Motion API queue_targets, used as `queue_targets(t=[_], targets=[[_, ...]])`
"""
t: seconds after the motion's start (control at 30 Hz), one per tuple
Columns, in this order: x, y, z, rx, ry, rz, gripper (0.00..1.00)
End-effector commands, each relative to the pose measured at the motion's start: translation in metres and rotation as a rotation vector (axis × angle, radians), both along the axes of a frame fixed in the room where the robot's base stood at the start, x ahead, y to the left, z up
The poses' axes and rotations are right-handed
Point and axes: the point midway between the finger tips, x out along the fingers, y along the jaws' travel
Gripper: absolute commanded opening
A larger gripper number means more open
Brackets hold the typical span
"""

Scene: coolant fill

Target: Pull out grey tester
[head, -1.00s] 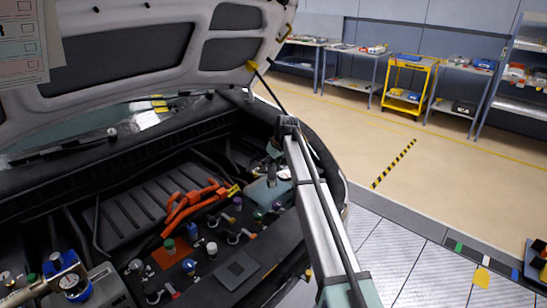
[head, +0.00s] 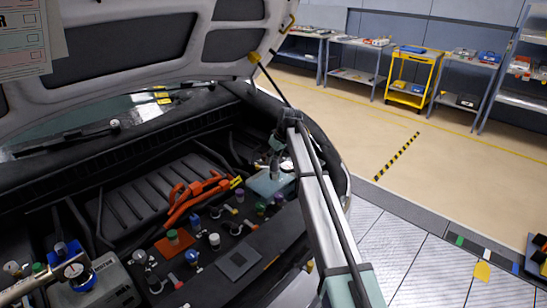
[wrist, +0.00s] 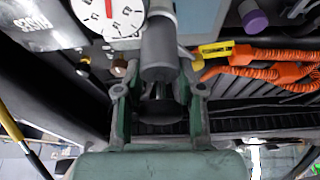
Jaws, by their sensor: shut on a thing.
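The grey tester (wrist: 159,48) is a grey cylinder with a darker lower part, seen in the wrist view between my fingers. My gripper (wrist: 158,92) is shut on it, with one finger on each side. A white round gauge (wrist: 108,17) with a red mark is beside the cylinder; whether they are joined is unclear. In the head view my gripper (head: 275,165) is at the far right of the engine bay, by a pale teal reservoir (head: 264,186). The tester's lower end and any socket are hidden, so I cannot tell whether it is seated.
Orange cables (head: 190,198) run left of the reservoir; they also show in the wrist view (wrist: 265,65). A purple cap (wrist: 253,18) is near. The raised hood (head: 150,50) hangs above. Open floor (head: 440,150) lies to the right.

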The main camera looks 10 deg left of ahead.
Motion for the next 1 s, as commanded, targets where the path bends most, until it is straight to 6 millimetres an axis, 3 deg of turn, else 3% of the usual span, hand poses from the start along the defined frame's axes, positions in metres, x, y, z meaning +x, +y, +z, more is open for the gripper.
queue_targets(t=[0.2,0.6,1.0], targets=[[0.0005,0.0008,-0.0008,0.0,0.002,0.187,0.16],[-0.0008,0.0012,-0.0008,0.001,0.002,0.236,0.16],[-0.0021,0.0013,-0.001,0.001,0.002,0.506,0.16]])
